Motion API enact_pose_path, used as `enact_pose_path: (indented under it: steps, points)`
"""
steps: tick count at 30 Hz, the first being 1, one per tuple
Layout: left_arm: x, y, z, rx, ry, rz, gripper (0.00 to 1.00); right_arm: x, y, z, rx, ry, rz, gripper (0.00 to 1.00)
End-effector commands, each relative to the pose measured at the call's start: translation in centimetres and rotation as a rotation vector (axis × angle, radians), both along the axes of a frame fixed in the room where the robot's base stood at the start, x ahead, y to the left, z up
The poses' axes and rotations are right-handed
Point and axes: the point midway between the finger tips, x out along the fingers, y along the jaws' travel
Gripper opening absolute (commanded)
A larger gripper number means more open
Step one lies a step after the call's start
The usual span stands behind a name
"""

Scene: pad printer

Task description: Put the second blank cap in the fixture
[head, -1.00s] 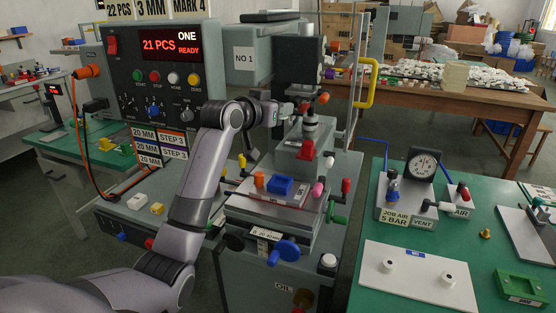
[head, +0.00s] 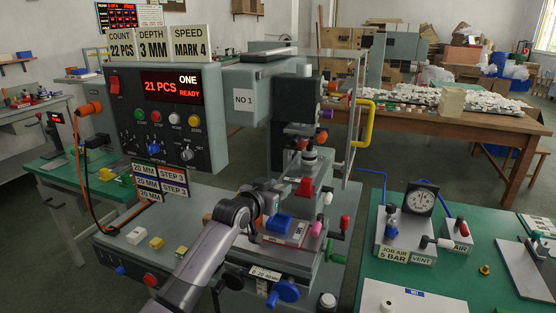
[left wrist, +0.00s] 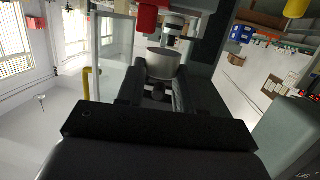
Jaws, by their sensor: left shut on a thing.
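My left gripper (head: 272,194) is over the work table of the pad printer, just behind a blue block (head: 279,222) in the head view. In the left wrist view its dark fingers (left wrist: 158,93) are shut on a pale grey round cap (left wrist: 163,63), held with its flat face showing. The cap is hidden in the head view. I cannot make out the fixture seat clearly; whether the cap touches anything below cannot be told. My right gripper is in neither view.
A red part (head: 305,187) stands close to the right of the gripper, also seen in the left wrist view (left wrist: 147,16). A white plate (head: 430,303) with a round piece (head: 387,305) is on the green bench.

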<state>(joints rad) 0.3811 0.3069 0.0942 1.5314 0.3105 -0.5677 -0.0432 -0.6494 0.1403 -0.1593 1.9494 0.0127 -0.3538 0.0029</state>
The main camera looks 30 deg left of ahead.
Motion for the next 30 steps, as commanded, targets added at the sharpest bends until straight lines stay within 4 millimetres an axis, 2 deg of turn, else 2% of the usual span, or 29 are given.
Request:
enact_pose_path:
  steps: [1, 6, 22, 30]
  points:
    - [-0.3, -0.1, -0.6, 0.0, 0.003, 0.001, 0.0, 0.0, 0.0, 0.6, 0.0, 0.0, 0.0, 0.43]
    - [-0.7, -0.2, -1.7, 0.0, -0.001, 0.002, 0.0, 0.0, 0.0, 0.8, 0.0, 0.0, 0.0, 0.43]
    - [-0.7, -0.2, -1.7, 0.002, -0.002, 0.002, 0.0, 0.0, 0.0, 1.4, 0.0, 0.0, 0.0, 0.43]
    - [-0.7, -0.2, -4.3, 0.001, -0.001, 0.002, 0.0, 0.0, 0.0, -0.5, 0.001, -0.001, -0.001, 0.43]
